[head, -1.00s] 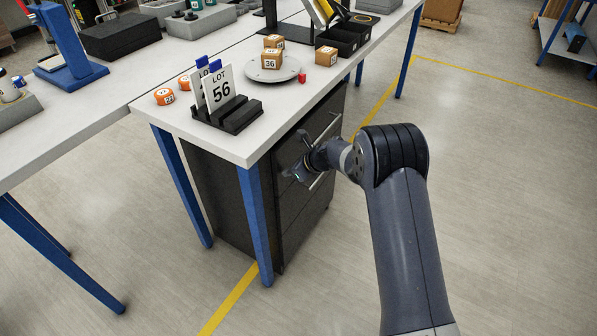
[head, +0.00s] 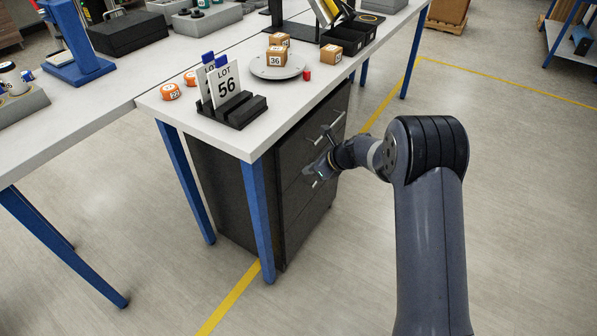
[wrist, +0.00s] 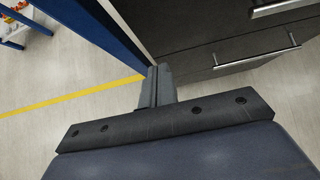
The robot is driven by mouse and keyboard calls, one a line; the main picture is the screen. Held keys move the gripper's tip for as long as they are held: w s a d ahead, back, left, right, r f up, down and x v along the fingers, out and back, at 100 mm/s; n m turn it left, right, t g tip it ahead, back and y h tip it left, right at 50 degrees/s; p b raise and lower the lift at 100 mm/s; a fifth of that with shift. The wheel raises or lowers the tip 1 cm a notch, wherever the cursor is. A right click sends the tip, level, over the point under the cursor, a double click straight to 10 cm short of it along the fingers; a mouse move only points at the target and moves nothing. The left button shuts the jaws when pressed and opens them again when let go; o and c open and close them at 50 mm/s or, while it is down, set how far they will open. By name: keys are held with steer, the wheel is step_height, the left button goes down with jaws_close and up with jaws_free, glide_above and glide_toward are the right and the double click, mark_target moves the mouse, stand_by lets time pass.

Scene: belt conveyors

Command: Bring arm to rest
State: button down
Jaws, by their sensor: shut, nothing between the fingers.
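My gripper (head: 312,172) is in front of the dark drawer cabinet (head: 230,190) under the near workbench, close to its drawer handles. In the wrist view the fingers of my gripper (wrist: 158,85) are together with nothing between them. Two bar handles show on the cabinet's drawer fronts (wrist: 205,65) in the wrist view, and the gripper looks apart from them. In the head view I cannot tell the exact gap between my gripper and the handles.
The white workbench (head: 230,143) has blue legs. On it are a LOT 56 card (head: 226,85) in a black stand, a round grey plate (head: 262,70) with a numbered box, and a red cube (head: 307,73).

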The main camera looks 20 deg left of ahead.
steer(key=v, duration=0.6)
steer(key=shift+d, duration=0.3)
steer(key=shift+s, duration=0.1)
glide_toward(286, 169)
steer(key=x, duration=0.5)
steer(key=shift+d+f+p, duration=0.1)
steer(key=shift+f+p, duration=0.2)
steer(key=shift+f, duration=0.3)
steer(key=shift+a, duration=0.5)
steer(key=shift+r, duration=0.1)
